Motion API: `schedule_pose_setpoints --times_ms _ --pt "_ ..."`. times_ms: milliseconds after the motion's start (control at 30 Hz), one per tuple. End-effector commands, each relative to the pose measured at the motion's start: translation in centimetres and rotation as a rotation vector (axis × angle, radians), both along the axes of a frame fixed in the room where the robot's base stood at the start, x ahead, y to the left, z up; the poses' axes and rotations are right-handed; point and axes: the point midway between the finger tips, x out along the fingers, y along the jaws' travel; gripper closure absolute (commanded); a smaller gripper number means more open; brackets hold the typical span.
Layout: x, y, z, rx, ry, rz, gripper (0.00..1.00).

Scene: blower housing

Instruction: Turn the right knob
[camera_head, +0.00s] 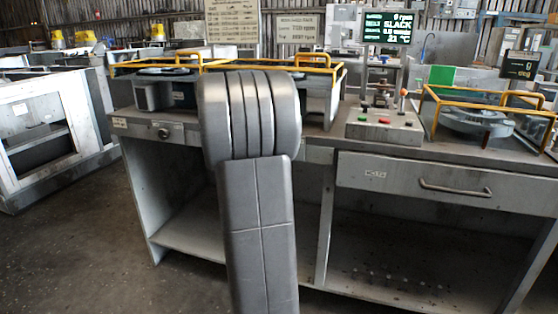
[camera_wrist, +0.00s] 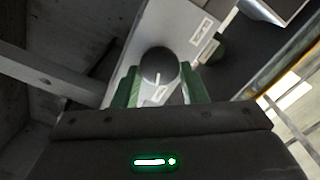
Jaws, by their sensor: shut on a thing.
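In the wrist view a dark round knob (camera_wrist: 158,64) with a white pointer line sits on a light grey panel (camera_wrist: 190,22). My gripper (camera_wrist: 160,82) has its green fingers shut on this knob, one on each side. The pointer line runs nearly up and down in that view, tilted slightly. In the head view another knob (camera_head: 163,133) shows on the left front panel of the bench, with nothing touching it. My grey arm covers the panel right of it, so the gripped knob and my gripper are hidden there.
A drawer (camera_head: 445,182) with a handle is at the right. Open floor (camera_head: 60,250) lies at the left.

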Motion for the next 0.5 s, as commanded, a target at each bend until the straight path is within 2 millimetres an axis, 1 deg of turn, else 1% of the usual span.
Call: schedule_pose_setpoints --times_ms 33,200,500 --pt "-0.03 -0.03 -0.28 0.025 -0.008 -0.001 0.84" --pt "-0.03 -0.04 -0.17 0.088 -0.029 0.000 0.84" --pt "-0.02 -0.03 -0.11 0.131 -0.041 0.000 0.84"
